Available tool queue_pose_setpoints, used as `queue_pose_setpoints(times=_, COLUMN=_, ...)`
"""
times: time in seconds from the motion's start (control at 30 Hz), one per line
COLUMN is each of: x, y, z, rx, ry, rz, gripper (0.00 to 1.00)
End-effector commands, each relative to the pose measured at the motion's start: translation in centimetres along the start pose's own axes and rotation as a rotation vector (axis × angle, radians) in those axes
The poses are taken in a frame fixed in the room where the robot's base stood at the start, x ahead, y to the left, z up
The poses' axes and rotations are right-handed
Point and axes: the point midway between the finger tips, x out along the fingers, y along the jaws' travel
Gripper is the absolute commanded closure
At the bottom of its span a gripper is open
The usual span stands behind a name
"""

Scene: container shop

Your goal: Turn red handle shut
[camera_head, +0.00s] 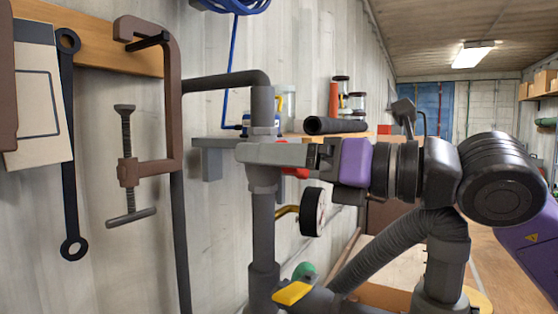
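A small part of the red handle (296,173) shows just below my gripper, to the right of the grey vertical pipe (263,225). The rest of it is hidden behind my gripper. My gripper (243,154) comes in from the right, seen from the side. Its grey fingers point left and cross in front of the pipe. One finger covers the other, so I cannot tell how far apart they are or whether they touch the handle.
A round gauge (313,212) stands on a brass stem right of the pipe. A yellow handle (291,292) sits low. A brown clamp (172,100) and a black wrench (69,150) hang at left. The floor at right looks open.

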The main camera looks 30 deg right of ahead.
Motion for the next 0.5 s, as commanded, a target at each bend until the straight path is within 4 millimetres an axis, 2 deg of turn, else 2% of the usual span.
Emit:
queue_pose_setpoints(times=0.03, x=-0.01, y=-0.01, z=0.01, rx=0.000, ry=0.000, rz=0.000, gripper=0.20)
queue_pose_setpoints(times=0.2, x=-0.03, y=-0.01, z=0.02, rx=0.000, ry=0.000, rz=0.000, gripper=0.53)
queue_pose_setpoints(times=0.23, x=-0.03, y=-0.01, z=0.02, rx=0.000, ry=0.000, rz=0.000, gripper=0.56)
queue_pose_setpoints(times=0.5, x=-0.04, y=-0.03, z=0.03, rx=0.000, ry=0.000, rz=-0.001, gripper=0.56)
